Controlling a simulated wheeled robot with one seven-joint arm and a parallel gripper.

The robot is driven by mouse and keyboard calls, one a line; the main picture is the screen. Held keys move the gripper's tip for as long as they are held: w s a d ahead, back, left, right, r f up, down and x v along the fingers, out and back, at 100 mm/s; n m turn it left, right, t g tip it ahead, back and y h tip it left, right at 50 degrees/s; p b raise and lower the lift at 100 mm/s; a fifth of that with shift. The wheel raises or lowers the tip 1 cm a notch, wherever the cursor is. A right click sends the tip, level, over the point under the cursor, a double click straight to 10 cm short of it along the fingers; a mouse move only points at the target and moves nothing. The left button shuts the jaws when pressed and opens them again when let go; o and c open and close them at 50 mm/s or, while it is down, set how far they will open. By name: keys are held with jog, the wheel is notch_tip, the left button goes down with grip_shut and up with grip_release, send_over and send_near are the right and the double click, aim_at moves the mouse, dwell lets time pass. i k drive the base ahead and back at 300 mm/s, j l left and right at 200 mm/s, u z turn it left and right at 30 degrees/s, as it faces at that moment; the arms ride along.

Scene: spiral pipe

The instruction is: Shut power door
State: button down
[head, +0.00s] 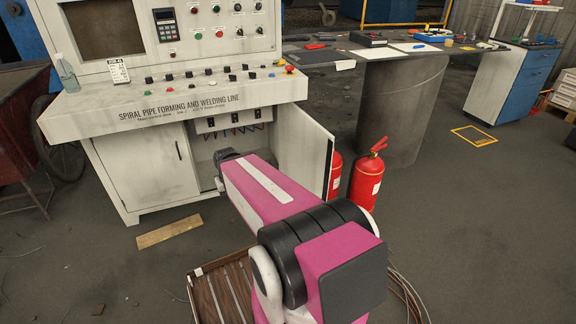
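The control console (180,117) stands at the upper left, labelled as a spiral pipe forming and welding line. Its lower right cabinet door (305,158) is swung open toward the front right. The open compartment shows a panel with breakers and wires (232,122). The left cabinet door (152,168) is shut. My pink arm reaches from the bottom toward the open compartment. The dark end of the arm (232,155) is in front of the opening, left of the open door. The fingers cannot be made out, and I cannot tell whether they touch anything.
Two red fire extinguishers (366,180) stand just right of the open door. A wooden plank (169,231) lies on the floor before the console. A slatted wooden crate (222,296) is at the bottom. A worktable (385,75) stands behind.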

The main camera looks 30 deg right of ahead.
aim_at(305, 149)
jog(key=k+l+u, duration=0.15)
jog(key=l, duration=0.25)
jog(key=l+u, duration=0.15)
jog(key=l, duration=0.25)
jog(key=k+l+u, duration=0.15)
jog(key=l, duration=0.2)
jog(key=k+l+u, duration=0.1)
jog(key=l, duration=0.25)
jog(key=k+l+u, duration=0.15)
jog(key=l, duration=0.2)
jog(key=k+l, duration=0.2)
jog(key=l, duration=0.2)
jog(key=k+l, duration=0.15)
jog(key=l, duration=0.2)
jog(key=k+l, duration=0.2)
jog(key=l, duration=0.2)
jog(key=k+l, duration=0.15)
jog(key=l, duration=0.25)
jog(key=k+l+u, duration=0.1)
jog(key=l, duration=0.3)
jog(key=k, duration=0.1)
